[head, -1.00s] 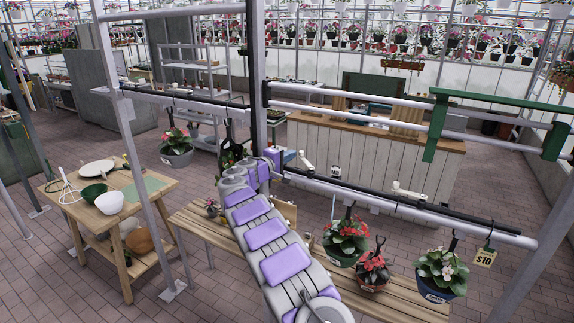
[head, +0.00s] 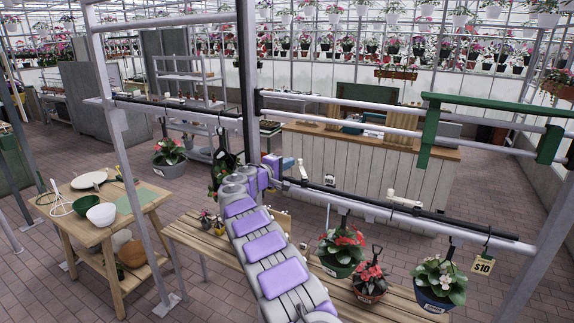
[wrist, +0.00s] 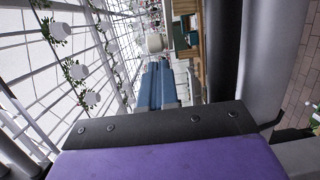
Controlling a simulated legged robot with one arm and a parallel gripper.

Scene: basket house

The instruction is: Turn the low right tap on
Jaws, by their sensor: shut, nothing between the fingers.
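Two white lever taps sit on the low black pipe in the head view. The low right tap (head: 403,200) is on the right stretch, above the hanging pots. The other tap (head: 303,170) is farther left. My gripper (head: 290,163) is at the far end of my grey and purple arm, just left of the left tap and well apart from the right one. I cannot tell whether it touches the left tap. In the wrist view its blue fingers (wrist: 157,86) are together with nothing between them.
Grey posts and rails (head: 250,80) stand close around my arm. Pots hang below the low pipe, including a red-flowered one (head: 342,248). A wooden bench (head: 395,305) lies beneath, and a side table (head: 150,195) stands left. A dark pipe (wrist: 225,45) runs beside the fingers.

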